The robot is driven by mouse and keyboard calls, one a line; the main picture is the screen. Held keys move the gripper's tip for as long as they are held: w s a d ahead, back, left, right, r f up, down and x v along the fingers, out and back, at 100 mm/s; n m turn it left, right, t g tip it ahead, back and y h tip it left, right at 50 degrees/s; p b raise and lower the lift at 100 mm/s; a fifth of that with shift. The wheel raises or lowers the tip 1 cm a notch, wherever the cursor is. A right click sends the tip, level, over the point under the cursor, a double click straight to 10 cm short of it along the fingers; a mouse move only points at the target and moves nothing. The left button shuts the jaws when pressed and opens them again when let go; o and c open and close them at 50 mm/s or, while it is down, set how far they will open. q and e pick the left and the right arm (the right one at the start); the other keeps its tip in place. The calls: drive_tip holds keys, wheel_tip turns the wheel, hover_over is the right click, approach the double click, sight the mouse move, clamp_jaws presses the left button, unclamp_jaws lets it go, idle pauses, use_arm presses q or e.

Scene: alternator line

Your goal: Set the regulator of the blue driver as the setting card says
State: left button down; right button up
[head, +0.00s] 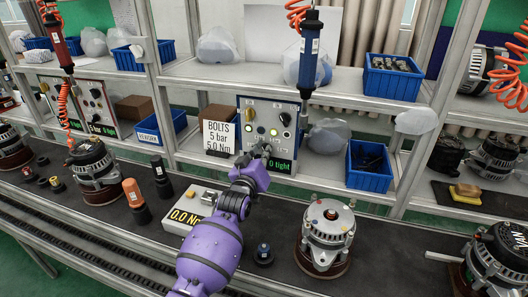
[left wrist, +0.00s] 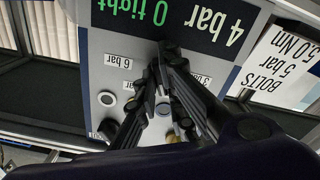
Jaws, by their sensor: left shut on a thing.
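The blue driver (head: 310,48) hangs from an orange coiled hose above its control panel (head: 243,105). The setting card (head: 218,136) beside the panel reads "BOLTS 5 bar 5.0 Nm". My left gripper (head: 260,152) is at the lower part of the panel. In the left wrist view, the panel (left wrist: 95,72) appears upside down, and its display (left wrist: 200,18) reads "4 bar" and "0 tight". My left gripper (left wrist: 160,72) is shut on the regulator knob, between the "6 bar" and "3 bar" labels. The fingers hide most of the knob. My right gripper is out of view.
A torque tester (head: 190,212) showing "0.0 N" and an alternator (head: 327,235) stand on the bench in front. Blue bins (head: 369,168) and bagged parts (head: 330,137) flank the panel. A red driver (head: 58,38) hangs at the left.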

use_arm(q)
drive_tip(key=m+p, duration=0.1)
drive_tip(key=m, duration=1)
drive_tip(key=shift+f, duration=0.1)
idle(0.5)
drive_tip(key=c, duration=1.9)
unclamp_jaws()
drive_tip(key=shift+o, duration=0.2)
drive_tip(key=v, duration=1.2)
drive_tip(key=shift+s, duration=0.1)
